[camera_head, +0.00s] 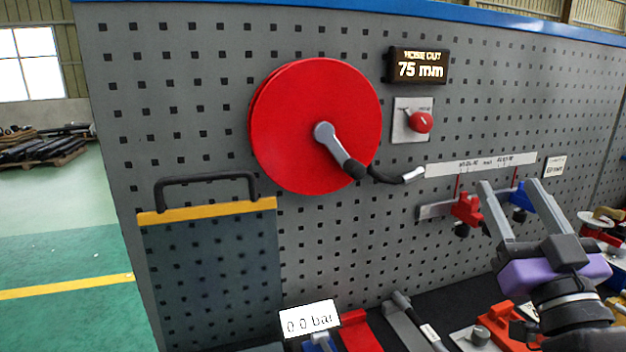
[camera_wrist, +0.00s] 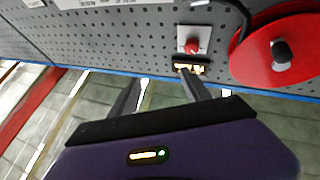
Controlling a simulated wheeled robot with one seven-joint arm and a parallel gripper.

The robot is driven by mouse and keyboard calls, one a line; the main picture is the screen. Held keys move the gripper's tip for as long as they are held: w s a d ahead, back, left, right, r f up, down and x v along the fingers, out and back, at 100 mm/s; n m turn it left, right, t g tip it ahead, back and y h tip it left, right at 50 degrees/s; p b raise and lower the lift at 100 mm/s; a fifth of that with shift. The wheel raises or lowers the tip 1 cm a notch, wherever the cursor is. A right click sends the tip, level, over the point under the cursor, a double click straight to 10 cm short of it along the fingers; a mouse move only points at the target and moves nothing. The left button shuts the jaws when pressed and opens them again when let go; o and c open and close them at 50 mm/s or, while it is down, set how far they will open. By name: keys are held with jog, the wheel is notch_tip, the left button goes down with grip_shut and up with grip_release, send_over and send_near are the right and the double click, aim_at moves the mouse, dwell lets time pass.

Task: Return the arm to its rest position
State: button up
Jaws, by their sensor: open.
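My gripper (camera_head: 512,192) is at the right in the head view, its two grey fingers spread and pointing up in front of the pegboard. The purple body of my gripper shows below the fingers in both views.
A bench with several tools lies below.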

jog(key=s+a+f+g, duration=0.2)
jog(key=s+f+g, duration=0.1)
jog(key=s+f, duration=0.8)
jog(key=s+a+f+g+p, duration=0.1)
jog(key=s+a+f+g, duration=0.2)
jog(key=s+f, duration=0.7)
jog(key=s+a+f+g, duration=0.2)
jog(key=s+f, duration=0.9)
jog(key=s, duration=0.7)
jog(key=shift+s+a+f+m+g+p, duration=0.3)
jog(key=shift+s+a+m+g+p, duration=0.05)
jog(key=shift+a+m+g, duration=0.05)
